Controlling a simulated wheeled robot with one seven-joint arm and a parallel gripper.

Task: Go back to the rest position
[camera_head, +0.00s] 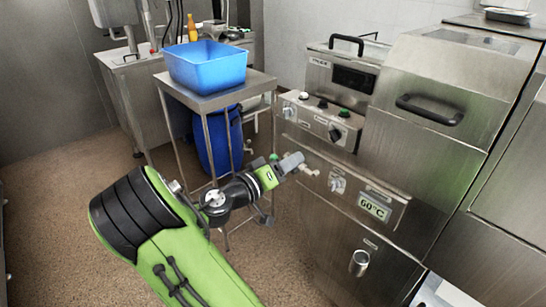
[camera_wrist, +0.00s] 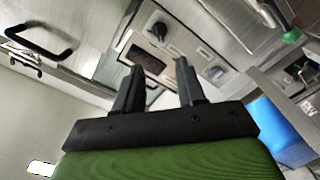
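My gripper (camera_wrist: 160,75) shows in the wrist view with its two dark fingers spread apart and nothing between them. In the head view my gripper (camera_head: 296,163) is at the end of my green arm, in front of the steel machine (camera_head: 312,205) and right of the small steel table (camera_head: 217,98). I cannot tell from the head view whether it touches the machine. No held thing shows in either view.
A blue basket (camera_head: 207,66) stands on the small steel table, and a blue barrel (camera_head: 217,142) stands beneath it. The machine front carries knobs, handles and a 60°C display (camera_head: 374,207). The brown floor (camera_head: 55,210) at the left is clear.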

